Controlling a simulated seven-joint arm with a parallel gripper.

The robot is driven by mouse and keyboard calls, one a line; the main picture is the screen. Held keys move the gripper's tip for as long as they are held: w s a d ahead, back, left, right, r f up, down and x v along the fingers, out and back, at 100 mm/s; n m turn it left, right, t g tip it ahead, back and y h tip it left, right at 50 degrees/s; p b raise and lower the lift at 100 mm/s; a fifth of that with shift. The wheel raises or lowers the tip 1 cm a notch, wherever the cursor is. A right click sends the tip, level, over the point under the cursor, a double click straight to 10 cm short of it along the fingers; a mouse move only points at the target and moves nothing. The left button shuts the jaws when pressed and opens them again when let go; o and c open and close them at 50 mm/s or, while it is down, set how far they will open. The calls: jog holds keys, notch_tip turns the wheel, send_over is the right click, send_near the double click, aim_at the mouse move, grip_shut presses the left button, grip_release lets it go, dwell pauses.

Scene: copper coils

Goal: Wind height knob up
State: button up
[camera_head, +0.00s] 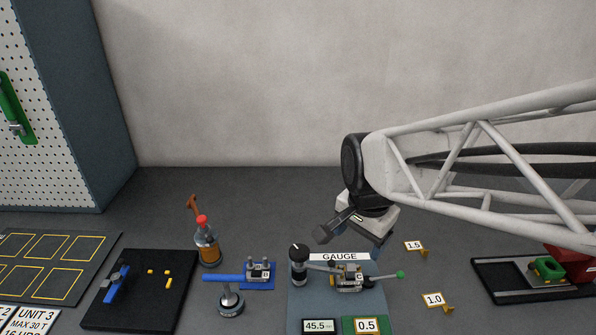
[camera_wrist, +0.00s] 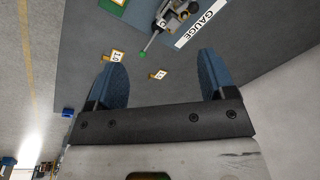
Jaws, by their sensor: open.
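The gauge unit (camera_head: 347,276) stands on a blue-grey plate (camera_head: 297,304) with a "GAUGE" label (camera_head: 338,256). A black round knob (camera_head: 298,252) with a white mark on top stands upright at its left. A display (camera_head: 319,325) reads about 45.5. A lever with a green tip (camera_head: 400,274) points right. My gripper (camera_wrist: 160,64) is open and empty, its two blue fingers apart in the wrist view. In the head view it hangs above and behind the gauge, to the right of the knob. The wrist view shows part of the gauge (camera_wrist: 178,16); I cannot make out the knob there.
A 0.5 card (camera_head: 367,324) lies in front of the gauge. Tags 1.5 (camera_head: 414,246) and 1.0 (camera_head: 433,299) stand to its right. A blue clamp fixture (camera_head: 258,271), round-based stand (camera_head: 230,302) and amber bottle (camera_head: 207,246) are left. A black tray (camera_head: 500,285) is far right.

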aim_at(299, 251)
jog(key=w+a+f+m, duration=0.2)
jog(key=a+m, duration=0.1)
jog(key=w+a+f+m+g, duration=0.1)
jog(key=w+a+f+m, duration=0.2)
jog(key=a, duration=0.1)
jog(key=w+a+f+m, duration=0.3)
jog(key=a, duration=0.1)
jog(key=shift+w+a, duration=0.1)
jog(key=shift+w, duration=0.15)
jog(key=shift+f, duration=0.1)
jog(key=shift+f, duration=0.6)
jog(key=shift+f, duration=0.4)
dwell(0.7)
jog(key=shift+f, duration=1.35)
